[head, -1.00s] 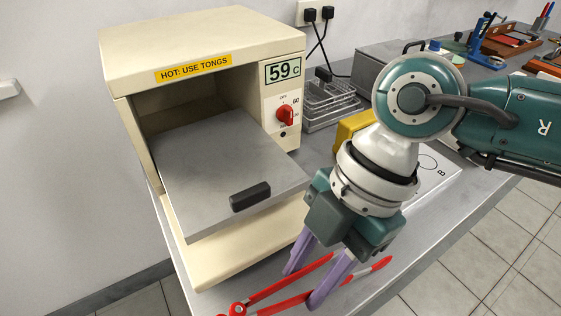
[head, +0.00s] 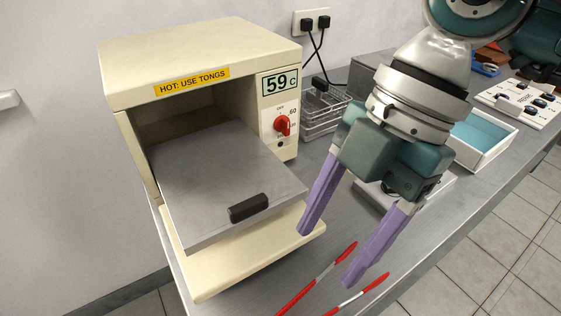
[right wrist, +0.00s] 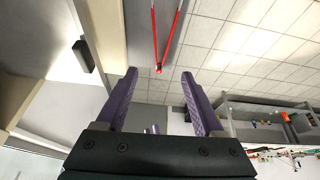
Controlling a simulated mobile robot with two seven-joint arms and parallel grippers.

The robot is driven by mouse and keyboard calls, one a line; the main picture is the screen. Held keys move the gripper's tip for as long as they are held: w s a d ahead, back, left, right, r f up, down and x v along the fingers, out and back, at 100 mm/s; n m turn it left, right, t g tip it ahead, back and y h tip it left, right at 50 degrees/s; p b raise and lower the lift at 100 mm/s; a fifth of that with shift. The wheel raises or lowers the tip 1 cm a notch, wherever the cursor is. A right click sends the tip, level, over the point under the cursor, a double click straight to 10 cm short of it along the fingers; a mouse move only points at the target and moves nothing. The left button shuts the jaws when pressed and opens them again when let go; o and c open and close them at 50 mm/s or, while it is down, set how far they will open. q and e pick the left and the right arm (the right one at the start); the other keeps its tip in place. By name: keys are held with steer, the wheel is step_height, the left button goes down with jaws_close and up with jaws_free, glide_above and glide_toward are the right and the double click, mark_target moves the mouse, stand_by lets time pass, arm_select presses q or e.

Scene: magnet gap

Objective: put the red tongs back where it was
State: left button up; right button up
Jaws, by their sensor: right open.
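The red tongs (head: 344,254) lie on the grey bench at the bottom of the head view, in front of the cream heater. Their two arms spread apart with red ends, and the joined end is cut off by the frame edge. They also show at the top of the right wrist view (right wrist: 155,45). My right gripper (head: 328,255) is open and empty, its purple fingers wide apart above the tongs' arm ends. In the wrist view its fingers (right wrist: 156,78) hold nothing between them.
The cream heater (head: 200,50) reads 59 C, and its grey panel (head: 215,185) with a black handle juts out. A wire rack (head: 325,108) stands beside it. A white box with a blue inside (head: 485,140) is at the right. The bench's front edge runs at lower right.

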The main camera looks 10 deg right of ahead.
steer(key=s+v, duration=0.1)
steer(key=v, duration=0.4)
steer(key=a+r+n+t+y, duration=0.1)
steer(key=a+r+y, duration=0.4)
steer(key=a, duration=0.2)
steer(key=a+r+n+y, duration=0.1)
steer(key=a+r+y, duration=0.4)
steer(key=a, duration=0.3)
steer(key=w+d+r+m+t+y, duration=0.1)
steer(key=w+d+r+m+t, duration=0.1)
steer(key=w+r+m+t, duration=0.45)
steer(key=w+d+r+m+t+y, duration=0.1)
steer(key=d+r+m+t, duration=0.25)
steer(key=r+t, duration=0.45)
steer(key=w+d+f+m+t+h, duration=0.1)
steer(key=d+f+m+t+h, duration=0.1)
steer(key=d+f+m+h, duration=1.3)
steer(key=s+d+f+n+g+h, duration=0.1)
steer(key=s+f+n+g, duration=0.1)
steer(key=s+f+g, duration=1)
steer(key=s+f, duration=0.4)
steer(key=s, duration=0.4)
steer(key=shift+f, duration=0.3)
